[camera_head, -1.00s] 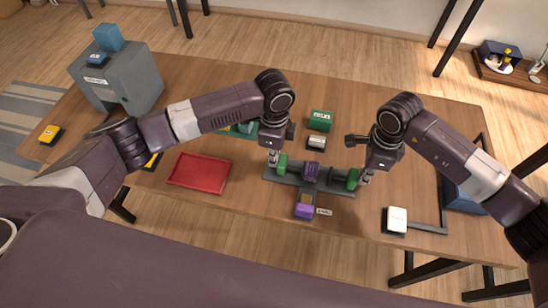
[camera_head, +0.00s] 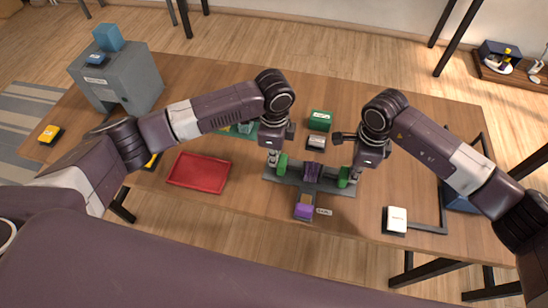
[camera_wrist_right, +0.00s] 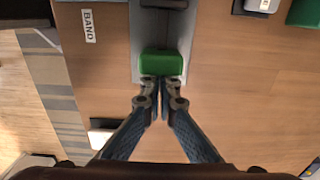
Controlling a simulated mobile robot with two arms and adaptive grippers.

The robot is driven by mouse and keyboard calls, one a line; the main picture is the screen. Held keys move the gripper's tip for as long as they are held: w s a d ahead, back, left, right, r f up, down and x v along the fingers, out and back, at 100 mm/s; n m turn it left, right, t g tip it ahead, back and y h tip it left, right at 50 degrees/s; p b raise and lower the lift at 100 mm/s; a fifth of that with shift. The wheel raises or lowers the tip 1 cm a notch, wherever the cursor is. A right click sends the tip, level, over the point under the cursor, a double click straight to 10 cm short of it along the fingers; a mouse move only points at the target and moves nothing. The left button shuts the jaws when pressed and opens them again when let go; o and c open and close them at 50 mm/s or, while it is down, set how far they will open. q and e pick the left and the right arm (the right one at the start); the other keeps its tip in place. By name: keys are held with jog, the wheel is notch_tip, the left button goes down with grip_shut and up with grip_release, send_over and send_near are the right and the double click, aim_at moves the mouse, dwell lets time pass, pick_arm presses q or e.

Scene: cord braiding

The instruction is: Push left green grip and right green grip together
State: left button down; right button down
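The left green grip (camera_head: 282,164) and the right green grip (camera_head: 343,177) stand on a grey base (camera_head: 290,180), either side of a dark purple ribbed piece (camera_head: 312,171). The right grip is close to that piece. My left gripper (camera_head: 273,160) is at the outer left side of the left grip; its fingers are too small to tell open from shut. My right gripper (camera_head: 354,178) is at the outer right side of the right grip. In the right wrist view its fingertips (camera_wrist_right: 160,82) are together, against the end of the green grip (camera_wrist_right: 161,64), with nothing visible between them.
A red tray (camera_head: 199,171) lies to the left. A green block (camera_head: 320,120) is behind. A white-topped block (camera_head: 395,220) lies front right. Bare table lies between.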

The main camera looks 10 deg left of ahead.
pick_arm(q)
jog(key=shift+d+r, duration=0.1)
jog(key=shift+d, duration=0.35)
pick_arm(e)
jog(key=shift+s+a, duration=0.15)
jog(key=shift+a, duration=0.7)
jog(key=shift+d, duration=0.1)
pick_arm(q)
jog(key=shift+a, duration=0.2)
pick_arm(e)
jog(key=shift+d+r, duration=0.1)
jog(key=shift+d, duration=0.2)
pick_arm(q)
jog(key=shift+a, duration=0.15)
pick_arm(e)
notch_tip(320, 180, up, 7)
jog(key=shift+d, duration=0.35)
